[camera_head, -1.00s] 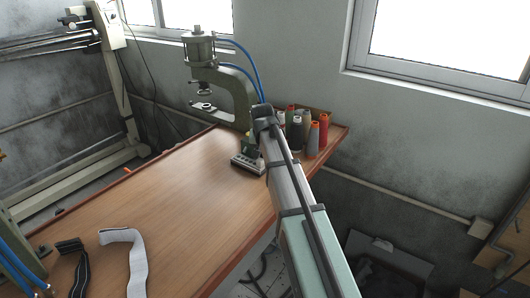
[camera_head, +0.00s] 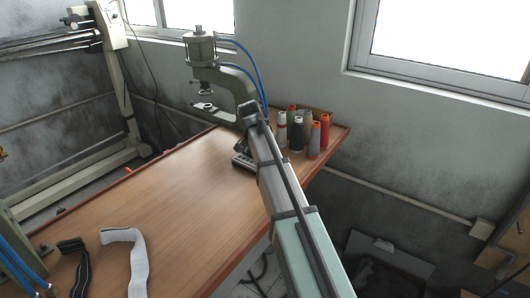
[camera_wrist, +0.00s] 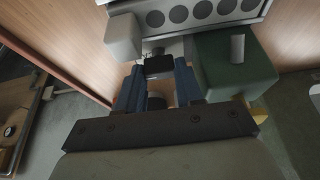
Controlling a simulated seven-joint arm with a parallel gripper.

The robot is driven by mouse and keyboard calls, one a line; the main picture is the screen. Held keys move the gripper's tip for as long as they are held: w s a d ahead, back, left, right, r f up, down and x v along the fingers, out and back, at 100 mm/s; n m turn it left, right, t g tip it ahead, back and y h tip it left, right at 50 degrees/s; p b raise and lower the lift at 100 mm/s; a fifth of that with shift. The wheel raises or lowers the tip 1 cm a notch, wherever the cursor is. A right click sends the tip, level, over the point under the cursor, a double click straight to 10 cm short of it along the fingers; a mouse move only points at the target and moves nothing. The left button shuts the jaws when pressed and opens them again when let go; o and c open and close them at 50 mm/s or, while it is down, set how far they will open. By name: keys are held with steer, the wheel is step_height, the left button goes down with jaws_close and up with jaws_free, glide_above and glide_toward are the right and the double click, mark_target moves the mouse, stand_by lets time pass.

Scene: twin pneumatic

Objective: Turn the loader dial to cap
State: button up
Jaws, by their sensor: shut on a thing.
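The loader is a small grey unit (camera_head: 242,161) on the table, mostly hidden behind my arm in the head view. In the wrist view it shows as a light grey strip (camera_wrist: 200,14) with a row of several dark round holes, next to a green block (camera_wrist: 236,65). A small black knob (camera_wrist: 158,66), which looks like the loader dial, sits below the strip. My gripper (camera_wrist: 158,75) has its two blue fingers on either side of the knob, shut on it. Any markings on the dial are not readable.
A green press (camera_head: 228,80) with blue hoses stands at the table's back. Several thread spools (camera_head: 298,132) stand right of my arm. A grey strap (camera_head: 126,258) and a black strap (camera_head: 80,270) lie at front left. The middle of the wooden table (camera_head: 170,190) is clear.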

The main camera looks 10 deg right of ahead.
stand_by(0.3)
steer(key=o, duration=0.8)
steer(key=shift+c, duration=0.2)
steer(key=v, duration=1.4)
steer(key=shift+f, duration=0.1)
